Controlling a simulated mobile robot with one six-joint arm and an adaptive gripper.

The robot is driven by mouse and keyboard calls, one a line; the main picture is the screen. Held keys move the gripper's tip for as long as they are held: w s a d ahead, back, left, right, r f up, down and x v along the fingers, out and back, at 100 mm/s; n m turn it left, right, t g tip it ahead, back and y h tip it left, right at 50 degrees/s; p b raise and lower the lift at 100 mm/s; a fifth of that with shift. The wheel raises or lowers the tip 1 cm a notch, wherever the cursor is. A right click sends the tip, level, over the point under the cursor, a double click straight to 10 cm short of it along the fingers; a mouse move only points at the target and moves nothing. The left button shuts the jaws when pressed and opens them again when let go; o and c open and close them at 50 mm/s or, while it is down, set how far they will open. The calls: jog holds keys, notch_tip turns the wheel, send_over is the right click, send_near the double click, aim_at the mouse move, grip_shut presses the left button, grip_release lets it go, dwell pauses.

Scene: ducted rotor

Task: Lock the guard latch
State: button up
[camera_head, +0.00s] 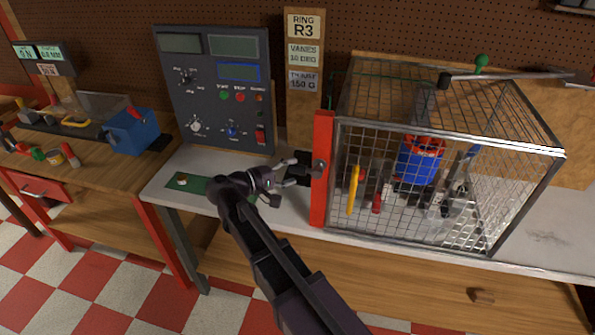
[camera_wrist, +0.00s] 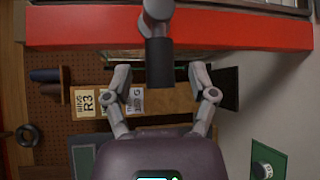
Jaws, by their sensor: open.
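The guard is a wire mesh cage (camera_head: 440,130) on the bench, with a red post (camera_head: 322,190) on its left side. The post shows as a red bar (camera_wrist: 80,28) across the top of the wrist view. The guard latch (camera_head: 300,160) is a grey pivot with a dark handle, sticking out to the left from the post. In the wrist view the latch handle (camera_wrist: 159,62) points down from the bar, toward my gripper (camera_wrist: 160,80). My gripper (camera_head: 283,189) is open just left of the post, its fingertips on either side of the handle end, with gaps visible.
Inside the cage stand a blue and red rotor unit (camera_head: 420,160) and several tools. A grey control panel (camera_head: 212,88) stands behind my gripper. A green card with a knob (camera_head: 188,184) lies on the bench to the left.

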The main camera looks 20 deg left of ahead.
jog(key=shift+x, duration=1.1)
grip_shut()
